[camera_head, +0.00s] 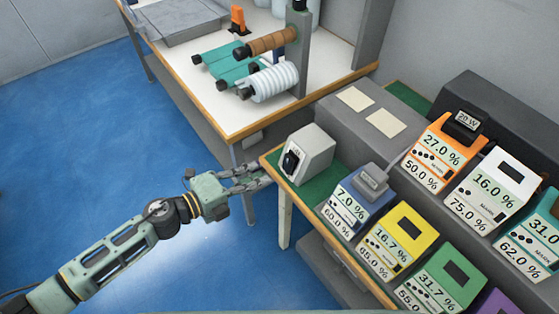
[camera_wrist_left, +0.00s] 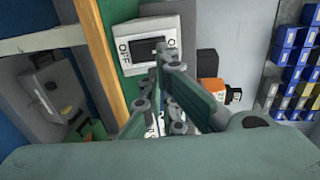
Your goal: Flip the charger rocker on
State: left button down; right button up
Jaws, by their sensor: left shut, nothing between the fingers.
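The charger is a light grey box (camera_head: 310,152) on the green mat at the near left corner of the bench. Its black rocker (camera_head: 291,161) faces my left arm. In the left wrist view the rocker (camera_wrist_left: 146,48) sits on a white plate, with OFF at its left and a partly hidden label starting with O at its right. My left gripper (camera_head: 268,178) is shut and empty, just left of and below the charger. In the left wrist view its fingertips (camera_wrist_left: 163,62) overlap the rocker's lower right part; I cannot tell whether they touch. My right gripper is out of view.
Several coloured transceivers with percentage labels, such as the blue one (camera_head: 350,207) and the orange one (camera_head: 431,153), stand in rows right of the charger. A white table (camera_head: 330,78) with rolls is behind. Blue floor (camera_head: 110,150) is clear at left.

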aim_at(288, 161)
pick_arm(q)
jog(key=p+x, duration=0.1)
jog(key=x, duration=0.5)
jog(key=shift+w+d, duration=0.25)
jog(key=shift+d, duration=0.05)
jog(key=shift+x, duration=0.8)
